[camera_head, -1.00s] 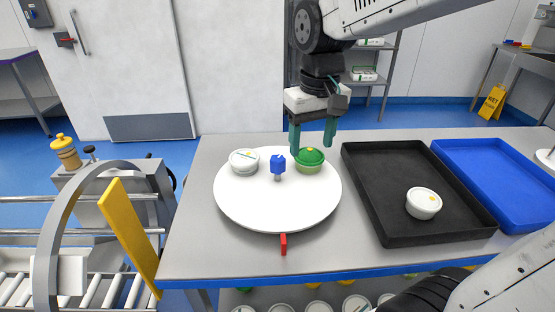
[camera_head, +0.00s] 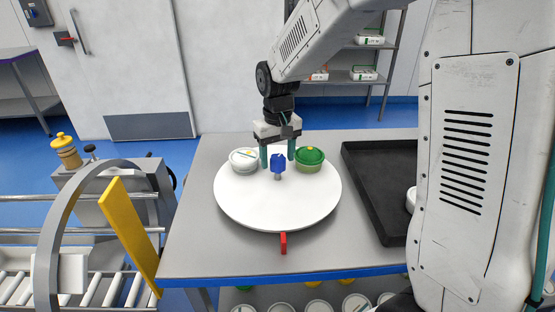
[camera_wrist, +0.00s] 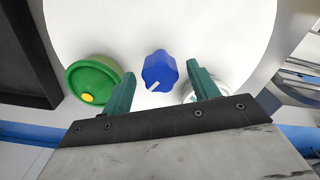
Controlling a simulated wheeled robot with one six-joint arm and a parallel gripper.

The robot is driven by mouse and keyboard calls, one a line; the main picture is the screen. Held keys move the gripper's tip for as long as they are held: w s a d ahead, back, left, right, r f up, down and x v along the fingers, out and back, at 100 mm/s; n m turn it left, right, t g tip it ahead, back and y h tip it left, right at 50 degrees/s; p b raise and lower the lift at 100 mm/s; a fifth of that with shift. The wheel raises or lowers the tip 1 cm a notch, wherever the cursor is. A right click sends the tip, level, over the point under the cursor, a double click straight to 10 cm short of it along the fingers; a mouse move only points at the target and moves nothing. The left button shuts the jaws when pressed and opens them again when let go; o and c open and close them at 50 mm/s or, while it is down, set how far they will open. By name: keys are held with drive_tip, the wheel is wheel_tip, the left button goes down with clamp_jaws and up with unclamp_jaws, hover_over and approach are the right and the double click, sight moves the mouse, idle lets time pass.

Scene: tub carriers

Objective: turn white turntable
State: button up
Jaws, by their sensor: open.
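The white turntable (camera_head: 277,211) is a round disc on the grey table. A blue knob (camera_head: 278,163) stands on a short grey stem at its far part, and it also shows in the wrist view (camera_wrist: 158,70). A white-lidded tub (camera_head: 243,160) is left of the knob and a green-lidded tub (camera_head: 310,159) is right of it. In the wrist view the green tub (camera_wrist: 92,78) is at the left and the white tub (camera_wrist: 194,92) is partly behind a finger. My gripper (camera_head: 277,160) is open, its green fingertips on either side of the knob's line, just behind it, apart from it.
A red marker (camera_head: 283,243) stands at the turntable's front edge. A black tray (camera_head: 370,195) lies to the right, partly hidden by my arm. A yellow guide plate (camera_head: 130,236) and roller conveyor (camera_head: 85,290) are at the left. The table front is clear.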

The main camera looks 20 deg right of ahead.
drive_tip(key=shift+f, duration=0.75)
clamp_jaws()
